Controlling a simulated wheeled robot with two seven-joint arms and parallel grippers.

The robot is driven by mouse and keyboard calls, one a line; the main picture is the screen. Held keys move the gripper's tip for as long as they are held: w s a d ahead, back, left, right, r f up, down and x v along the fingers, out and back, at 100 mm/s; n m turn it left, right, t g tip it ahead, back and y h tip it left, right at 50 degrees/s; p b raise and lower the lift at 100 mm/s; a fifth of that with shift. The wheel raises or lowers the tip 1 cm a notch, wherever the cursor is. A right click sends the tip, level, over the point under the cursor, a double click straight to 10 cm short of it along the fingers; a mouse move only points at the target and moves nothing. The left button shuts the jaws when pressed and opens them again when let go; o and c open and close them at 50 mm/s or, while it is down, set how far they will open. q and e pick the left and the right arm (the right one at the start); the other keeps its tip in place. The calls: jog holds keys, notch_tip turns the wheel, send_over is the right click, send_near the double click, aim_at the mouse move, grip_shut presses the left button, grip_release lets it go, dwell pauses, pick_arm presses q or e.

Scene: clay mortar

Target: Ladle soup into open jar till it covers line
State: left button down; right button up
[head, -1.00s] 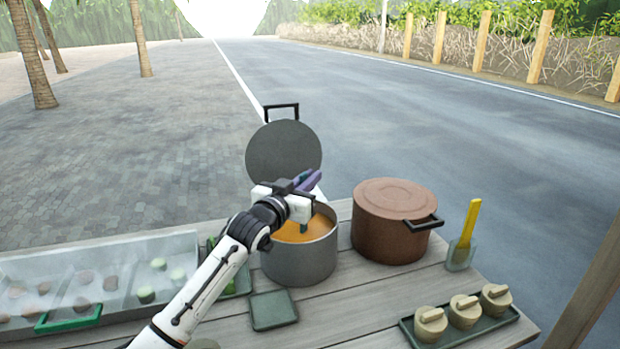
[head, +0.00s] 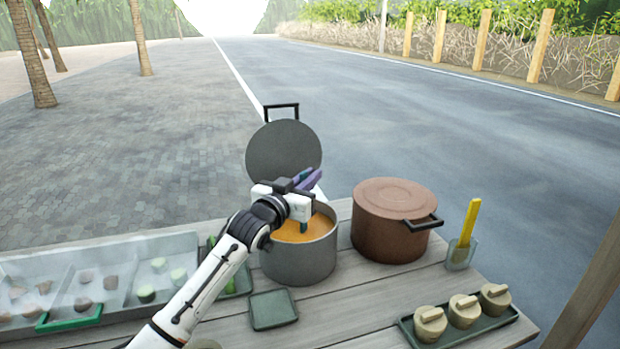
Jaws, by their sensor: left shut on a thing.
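A grey pot (head: 300,263) of orange soup (head: 298,233) stands on the table with its round lid (head: 283,150) raised behind it. My left gripper (head: 296,215) is over the pot's opening, shut on a purple-handled tool (head: 307,180), which looks like the ladle. The tool's lower end is hidden by the gripper and the pot, so I cannot tell what it holds. I cannot make out an open jar or its line. Three small beige lidded jars (head: 464,311) stand on a dark green tray (head: 429,339) at the right. My right gripper is not in view.
A brown lidded pot (head: 392,230) stands right of the soup pot. A glass cup (head: 459,256) holds a yellow tool (head: 469,222). A small green square dish (head: 272,310) lies in front. A clear-covered food case (head: 110,262) fills the left. Planks (head: 360,320) at front centre are bare.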

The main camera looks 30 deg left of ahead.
pick_arm(q)
notch_tip(320, 180, up, 2)
jog(key=shift+r+p, duration=0.2)
jog(key=shift+p, duration=0.7)
notch_tip(320, 180, up, 8)
jog(key=p, duration=0.6)
jog(key=shift+r, duration=0.25)
jog(key=shift+s+f, duration=0.1)
